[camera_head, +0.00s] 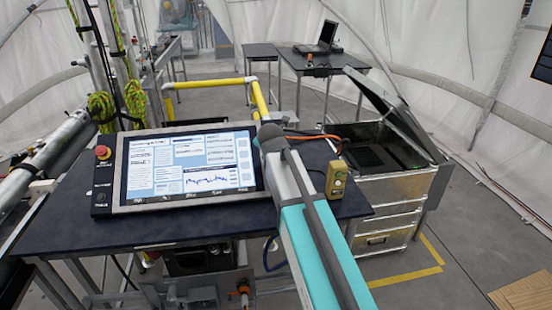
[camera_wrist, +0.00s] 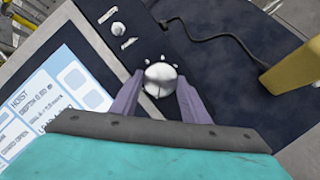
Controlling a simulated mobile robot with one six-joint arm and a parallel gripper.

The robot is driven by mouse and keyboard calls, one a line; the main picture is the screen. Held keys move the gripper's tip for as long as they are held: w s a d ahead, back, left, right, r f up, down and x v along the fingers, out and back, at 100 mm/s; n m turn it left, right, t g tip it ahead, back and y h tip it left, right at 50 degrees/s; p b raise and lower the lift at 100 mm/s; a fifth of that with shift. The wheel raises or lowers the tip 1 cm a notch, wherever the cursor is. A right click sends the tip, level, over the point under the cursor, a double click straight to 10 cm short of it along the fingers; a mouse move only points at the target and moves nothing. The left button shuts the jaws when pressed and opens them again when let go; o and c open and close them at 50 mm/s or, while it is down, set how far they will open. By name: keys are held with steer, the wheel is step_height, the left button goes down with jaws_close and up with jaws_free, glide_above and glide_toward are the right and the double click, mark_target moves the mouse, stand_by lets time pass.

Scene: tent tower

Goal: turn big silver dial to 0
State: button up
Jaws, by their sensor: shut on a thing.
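The big silver dial (camera_wrist: 160,74) sits on a dark control strip (camera_wrist: 146,50) beside the touchscreen, in the wrist view. It is round and shiny, with small white marks on the strip around its far side. My gripper (camera_wrist: 158,80) has its two purple fingers on either side of the dial and is shut on it. I cannot read a number or tell clearly where the dial points. In the head view my teal arm reaches over the screen's right edge, and the dial and my fingertips are hidden behind it.
Two smaller silver controls, a knob (camera_wrist: 118,28) and a switch (camera_wrist: 127,43), sit farther along the strip. The lit touchscreen (camera_head: 190,165) lies on the dark table (camera_head: 150,228). A yellow box (camera_head: 337,179) with a cable stands right of my arm. Metal drawers (camera_head: 390,218) stand beyond.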

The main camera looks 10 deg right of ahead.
stand_by(0.3)
steer(key=o, duration=1.1)
steer(key=shift+c, duration=0.2)
steer(key=shift+s+r, duration=0.1)
steer(key=shift+s, duration=0.05)
steer(key=b+v, duration=0.3)
steer(key=v, duration=1)
steer(key=shift+r, duration=0.2)
steer(key=shift+s+a, duration=0.1)
steer(key=shift+s, duration=0.05)
